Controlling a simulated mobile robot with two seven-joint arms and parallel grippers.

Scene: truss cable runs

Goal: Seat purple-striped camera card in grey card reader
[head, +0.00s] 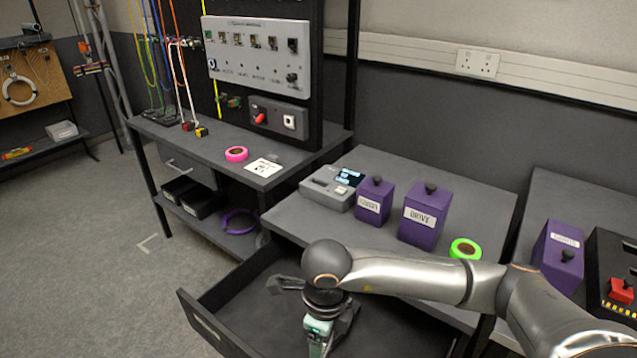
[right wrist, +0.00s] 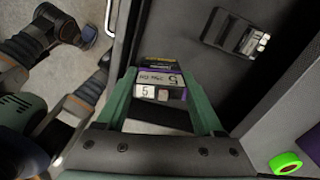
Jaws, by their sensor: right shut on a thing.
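The purple-striped camera card (right wrist: 160,88) shows in the right wrist view, dark with a white label reading 5 and a purple band. My right gripper (right wrist: 163,100) is shut on it, its green fingers on either side. In the head view this gripper (head: 320,335) is low over the open drawer, and the card cannot be made out there. The grey card reader (head: 322,192) appears to be the grey device with a small lit display at the table's back left, apart from the gripper. My left gripper is not in view.
The open drawer (head: 215,325) juts out below the table (head: 465,195). Purple boxes (head: 373,202) (head: 424,217) stand right of the reader, with green tape (head: 465,248) nearby. A small dark item with white marks (right wrist: 247,40) shows in the right wrist view.

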